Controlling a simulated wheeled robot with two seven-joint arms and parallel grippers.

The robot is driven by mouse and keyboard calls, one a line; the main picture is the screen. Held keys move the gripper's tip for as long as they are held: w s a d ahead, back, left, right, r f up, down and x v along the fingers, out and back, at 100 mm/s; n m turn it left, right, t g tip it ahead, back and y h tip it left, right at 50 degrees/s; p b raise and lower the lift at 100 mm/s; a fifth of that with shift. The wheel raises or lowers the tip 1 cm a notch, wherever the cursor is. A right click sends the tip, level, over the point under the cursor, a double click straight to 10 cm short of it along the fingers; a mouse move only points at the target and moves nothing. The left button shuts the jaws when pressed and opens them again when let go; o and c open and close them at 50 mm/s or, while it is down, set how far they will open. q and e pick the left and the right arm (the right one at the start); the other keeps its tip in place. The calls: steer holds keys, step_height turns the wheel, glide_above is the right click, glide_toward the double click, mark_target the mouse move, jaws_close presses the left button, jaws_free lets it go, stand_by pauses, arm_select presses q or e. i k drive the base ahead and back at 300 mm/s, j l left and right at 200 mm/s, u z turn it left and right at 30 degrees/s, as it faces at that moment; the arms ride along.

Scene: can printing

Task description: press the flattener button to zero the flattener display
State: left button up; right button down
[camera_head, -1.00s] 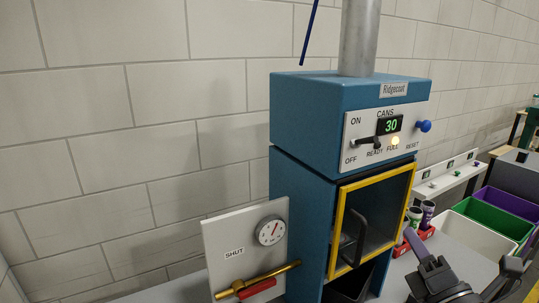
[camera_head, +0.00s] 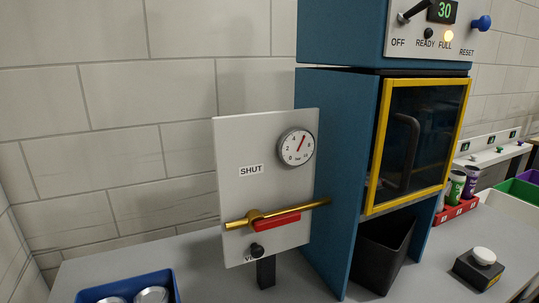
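No part is labelled as a flattener in view. On that panel a blue knob-like button (camera_head: 481,23) sits above the word RESET. A black lever (camera_head: 416,12) is at the panel's left, above OFF. A white round button (camera_head: 484,256) on a dark box (camera_head: 478,270) sits on the table at right. Neither gripper shows.
A grey panel (camera_head: 235,205) marked SHUT carries a gauge (camera_head: 296,147) and brass lever with red handle. The yellow-framed door (camera_head: 376,150) looks closed. A black bin (camera_head: 383,255) is below. A blue crate (camera_head: 128,288) holds cans. A red tray (camera_head: 455,212) stands at right.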

mark_target(483, 24)
steer(key=z, duration=1.25)
